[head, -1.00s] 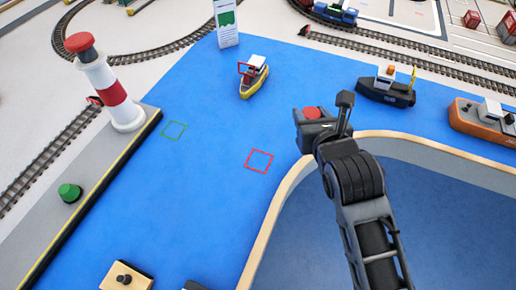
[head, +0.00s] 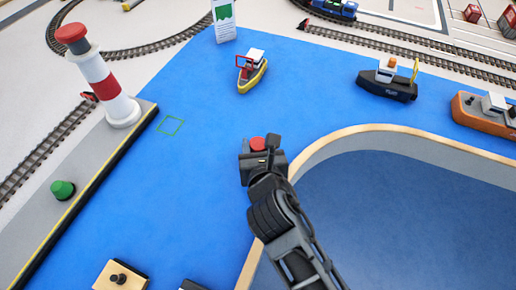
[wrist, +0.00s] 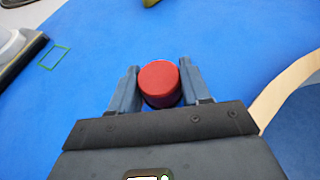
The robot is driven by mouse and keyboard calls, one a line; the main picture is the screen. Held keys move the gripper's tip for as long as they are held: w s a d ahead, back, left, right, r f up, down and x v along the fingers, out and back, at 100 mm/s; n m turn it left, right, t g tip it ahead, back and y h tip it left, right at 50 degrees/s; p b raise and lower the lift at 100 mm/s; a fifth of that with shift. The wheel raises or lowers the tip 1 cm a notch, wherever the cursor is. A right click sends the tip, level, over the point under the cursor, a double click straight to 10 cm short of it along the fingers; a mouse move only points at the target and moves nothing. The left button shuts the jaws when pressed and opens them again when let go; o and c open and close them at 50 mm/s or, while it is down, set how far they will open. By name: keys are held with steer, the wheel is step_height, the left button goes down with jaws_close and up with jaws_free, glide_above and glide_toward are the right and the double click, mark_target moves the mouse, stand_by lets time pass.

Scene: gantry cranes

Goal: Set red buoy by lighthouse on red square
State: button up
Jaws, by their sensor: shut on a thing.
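The red buoy (head: 258,143) is a small red cylinder held in my gripper (head: 257,150) over the blue water surface. In the wrist view, the buoy's round red top (wrist: 160,80) sits between the two fingers of my gripper (wrist: 160,88), which are shut on its sides. I cannot tell how high it is above the water. The red-and-white lighthouse (head: 107,87) stands on the grey quay (head: 100,148) to the left. A green square outline (head: 171,126) lies on the water beside the quay.
A green buoy (head: 63,190) stands on the quay. A yellow boat (head: 252,76) is beyond my gripper, with a dark boat (head: 388,82) and an orange boat (head: 485,110) to the right. A raised pale curved rim (head: 340,143) borders my arm on the right.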

steer(key=shift+f, duration=0.7)
steer(key=shift+f, duration=0.1)
steer(key=o, duration=1.1)
steer(key=shift+c, duration=0.2)
steer(key=shift+s, duration=0.15)
steer(key=v, duration=1.1)
steer(key=shift+s+d+r, duration=0.1)
steer(key=shift+s+r, duration=0.15)
steer(key=shift+s, duration=0.05)
